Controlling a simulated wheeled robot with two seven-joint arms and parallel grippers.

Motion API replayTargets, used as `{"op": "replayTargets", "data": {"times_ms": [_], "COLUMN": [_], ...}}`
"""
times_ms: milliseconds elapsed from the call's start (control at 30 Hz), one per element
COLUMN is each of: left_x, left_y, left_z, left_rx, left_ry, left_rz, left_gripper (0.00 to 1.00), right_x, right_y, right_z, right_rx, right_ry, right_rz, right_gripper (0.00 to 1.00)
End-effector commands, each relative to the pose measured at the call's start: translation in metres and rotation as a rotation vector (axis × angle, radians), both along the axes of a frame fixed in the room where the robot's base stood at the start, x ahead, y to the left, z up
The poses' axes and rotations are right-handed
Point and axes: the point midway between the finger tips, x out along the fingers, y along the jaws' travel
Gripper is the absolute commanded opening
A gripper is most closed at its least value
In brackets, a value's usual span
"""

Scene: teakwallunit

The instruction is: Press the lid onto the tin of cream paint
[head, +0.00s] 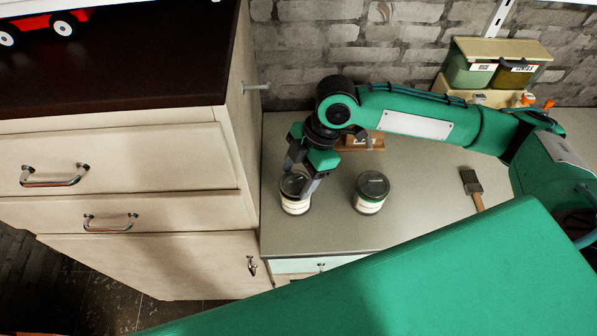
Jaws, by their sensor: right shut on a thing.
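A tin with a pale cream label (295,206) stands upright near the left end of the grey worktop. My right gripper (300,186) reaches down over it from above and is shut on the lid (292,184) at the tin's top. The fingers partly cover the lid, so I cannot tell whether it sits flush or tilted on the rim. A second tin with a green band and dark top (371,191) stands upright to the right, apart from the gripper. My left gripper is not in view.
A pale drawer cabinet (130,165) rises close left of the tin. A paintbrush (472,185) lies to the right on the worktop (420,200). A wooden item (362,142) is behind the gripper. Bins (490,68) stand at the back right by the brick wall.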

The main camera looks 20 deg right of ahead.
Motion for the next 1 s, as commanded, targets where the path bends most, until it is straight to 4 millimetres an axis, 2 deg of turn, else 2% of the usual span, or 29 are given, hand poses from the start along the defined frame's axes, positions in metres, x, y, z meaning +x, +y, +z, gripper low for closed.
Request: {"op": "replayTargets", "data": {"times_ms": [1000], "left_x": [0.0], "left_y": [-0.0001], "left_z": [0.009], "left_rx": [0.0], "left_ry": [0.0], "left_rz": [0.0], "left_gripper": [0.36], "right_x": [0.0003], "right_y": [0.0], "right_z": [-0.0002], "right_rx": [0.0], "right_ry": [-0.001], "right_rz": [0.0], "right_gripper": [0.41]}}
